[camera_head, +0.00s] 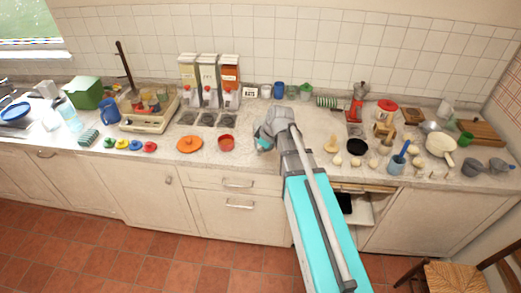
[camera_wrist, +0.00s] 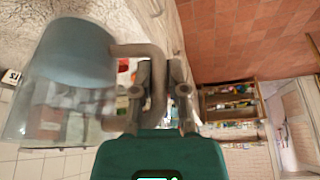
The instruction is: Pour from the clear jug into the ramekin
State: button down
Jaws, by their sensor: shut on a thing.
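The clear jug (camera_wrist: 70,75) fills the left of the wrist view, with a blue-grey mass at one end and see-through walls. My gripper (camera_wrist: 158,95) is shut on its grey handle (camera_wrist: 155,65). In the head view my gripper (camera_head: 268,138) is over the front of the counter, and the jug is mostly hidden there by my arm. A small red bowl (camera_head: 226,143), which looks like the ramekin, stands on the counter just left of my gripper. I cannot tell its contents.
An orange lidded dish (camera_head: 190,144) stands left of the red bowl. Three dispensers (camera_head: 209,80) stand behind. A black bowl (camera_head: 357,148) and several pale pieces lie to the right. A drawer (camera_head: 355,206) is open below the counter, right of my arm.

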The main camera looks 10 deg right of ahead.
jog(key=shift+f, duration=0.1)
dwell(0.6)
jog(key=shift+w+f+b, duration=0.1)
jog(key=shift+f+b, duration=2.05)
jog(key=shift+b, duration=0.1)
